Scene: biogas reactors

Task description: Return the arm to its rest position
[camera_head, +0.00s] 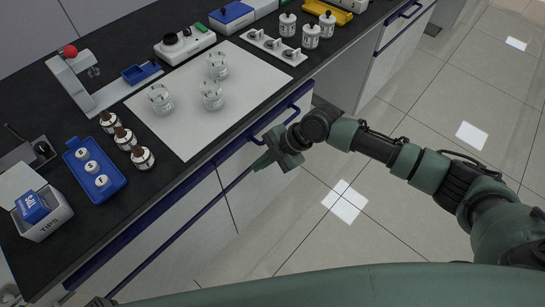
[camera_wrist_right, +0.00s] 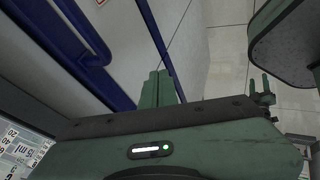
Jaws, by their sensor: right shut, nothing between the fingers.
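My right gripper (camera_head: 263,163) is shut and empty in the head view. It hangs in front of the bench's drawer fronts, below the level of the benchtop. My right arm reaches in from the right side, over the floor. In the right wrist view the closed fingers (camera_wrist_right: 157,87) lie together, with a blue drawer handle and pale cabinet front to their left. I cannot tell from these views whether the fingers touch the cabinet.
The dark benchtop (camera_head: 215,190) carries a white mat (camera_head: 190,137) with glass beakers, brown bottles, a blue tray (camera_head: 112,182) and a tips box (camera_head: 45,222). Blue handles (camera_head: 284,116) stick out from the bench front. The tiled floor (camera_head: 330,235) on the right is clear.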

